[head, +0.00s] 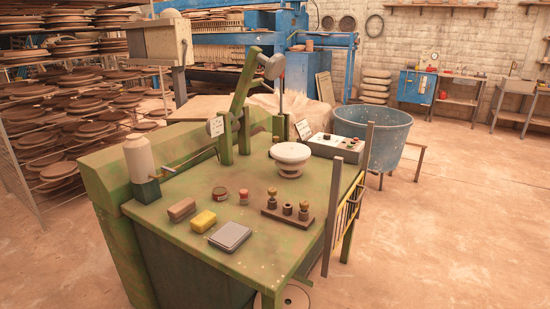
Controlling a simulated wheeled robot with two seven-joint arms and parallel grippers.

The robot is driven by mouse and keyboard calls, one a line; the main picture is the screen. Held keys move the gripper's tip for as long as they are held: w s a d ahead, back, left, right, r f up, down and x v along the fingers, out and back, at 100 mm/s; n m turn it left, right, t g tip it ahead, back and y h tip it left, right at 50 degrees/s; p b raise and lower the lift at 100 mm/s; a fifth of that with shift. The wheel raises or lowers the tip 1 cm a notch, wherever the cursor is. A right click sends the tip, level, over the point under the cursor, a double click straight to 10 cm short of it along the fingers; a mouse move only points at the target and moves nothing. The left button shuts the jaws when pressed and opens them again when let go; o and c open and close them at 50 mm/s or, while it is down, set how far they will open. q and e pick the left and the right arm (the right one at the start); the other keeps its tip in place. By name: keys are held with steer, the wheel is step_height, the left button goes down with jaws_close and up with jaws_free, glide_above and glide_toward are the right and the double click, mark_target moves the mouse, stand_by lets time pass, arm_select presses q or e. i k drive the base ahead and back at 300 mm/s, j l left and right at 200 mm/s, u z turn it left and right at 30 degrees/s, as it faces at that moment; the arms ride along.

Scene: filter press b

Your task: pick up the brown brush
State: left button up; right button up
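A brown block-shaped thing (181,209), which appears to be the brown brush, lies on the green machine table (255,215) near its left front. No bristles can be made out at this size. A yellow sponge-like block (203,221) lies just right of it, apart by a small gap. Neither of my grippers shows in the head view.
A flat grey device (230,236), a small round tin (219,194), a red-and-tan jar (244,197), a weight rack (287,216) and a white round pedestal (290,158) share the tabletop. Green lever arms (243,95) rise behind. A blue tub (371,138) stands right.

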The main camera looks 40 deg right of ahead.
mark_target(177, 213)
steer(key=i+j+u, duration=0.75)
steer(key=i+u, duration=0.35)
steer(key=i+z, duration=0.2)
steer(key=z, duration=0.15)
steer(key=i+z, duration=0.3)
steer(key=i+j+z, duration=0.1)
steer(key=z, duration=0.25)
